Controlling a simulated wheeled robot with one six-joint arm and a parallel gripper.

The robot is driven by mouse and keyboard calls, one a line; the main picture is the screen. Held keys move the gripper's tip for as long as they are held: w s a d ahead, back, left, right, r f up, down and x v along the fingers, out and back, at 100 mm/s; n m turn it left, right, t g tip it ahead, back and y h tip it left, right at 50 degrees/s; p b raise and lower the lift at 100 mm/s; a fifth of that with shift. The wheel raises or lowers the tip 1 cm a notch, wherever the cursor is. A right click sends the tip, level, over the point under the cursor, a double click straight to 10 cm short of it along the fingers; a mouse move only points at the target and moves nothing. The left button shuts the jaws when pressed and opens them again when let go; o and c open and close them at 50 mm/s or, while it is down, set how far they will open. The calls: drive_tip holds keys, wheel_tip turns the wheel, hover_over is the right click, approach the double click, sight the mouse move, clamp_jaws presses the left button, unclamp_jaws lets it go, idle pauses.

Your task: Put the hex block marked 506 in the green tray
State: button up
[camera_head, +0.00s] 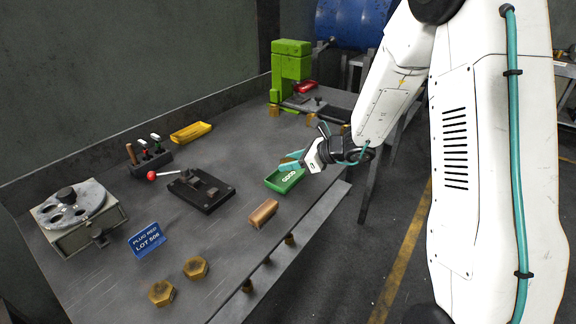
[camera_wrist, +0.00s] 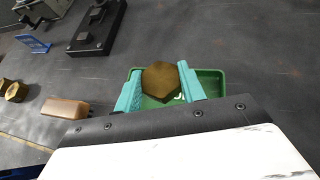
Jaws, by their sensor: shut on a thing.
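The green tray (camera_head: 285,181), labelled GOOD, sits on the grey bench near its front edge. My gripper (camera_head: 291,163) is over the tray. In the wrist view my gripper (camera_wrist: 160,88) is shut on a brass hex block (camera_wrist: 161,80), its teal fingers on either side. The block is above the tray (camera_wrist: 209,79); I cannot tell whether it touches the tray floor. No number can be read on the block. Two more brass hex blocks, one (camera_head: 196,268) and another (camera_head: 161,293), lie at the near end of the bench.
A brown block (camera_head: 263,213) lies close to the tray. A black fixture (camera_head: 202,190), a blue LOT 506 sign (camera_head: 147,240), a yellow tray (camera_head: 190,132) and a round-topped device (camera_head: 77,210) stand on the bench. A green press (camera_head: 290,67) stands at the back.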

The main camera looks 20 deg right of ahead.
drive_tip(key=shift+w+f, duration=0.1)
drive_tip(key=shift+w, duration=0.05)
drive_tip(key=shift+f, duration=1.65)
drive_tip(key=o, duration=1.2)
drive_tip(key=shift+f, duration=0.15)
